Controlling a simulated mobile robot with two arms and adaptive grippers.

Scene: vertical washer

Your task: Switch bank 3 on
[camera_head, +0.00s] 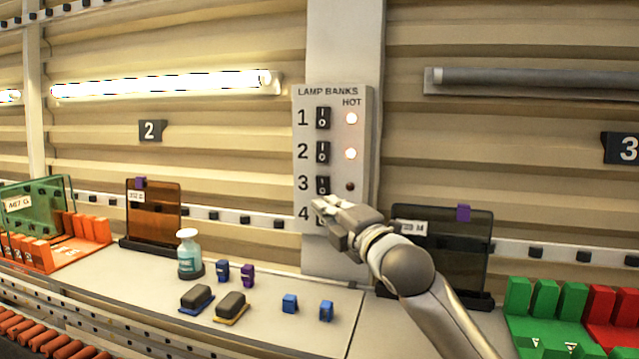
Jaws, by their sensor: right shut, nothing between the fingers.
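The LAMP BANKS panel (361,210) is fixed to a pale post at the middle. Switch 3 (323,186) is a black rocker, and its HOT light (350,187) is dark. Switch 1 (323,118) and switch 2 (323,152) have glowing lights (351,118) beside them. Switch 4 is mostly hidden by my right gripper (322,209), which is shut and empty at the panel, just below switch 3. I cannot tell whether its tips touch the panel. The tube above sign 3 (540,79) is dark. My left gripper is not in view.
A lit tube (165,85) hangs above sign 2 (150,130). Dark tinted plates stand left and right of the post. Green and red blocks (545,300) are at right.

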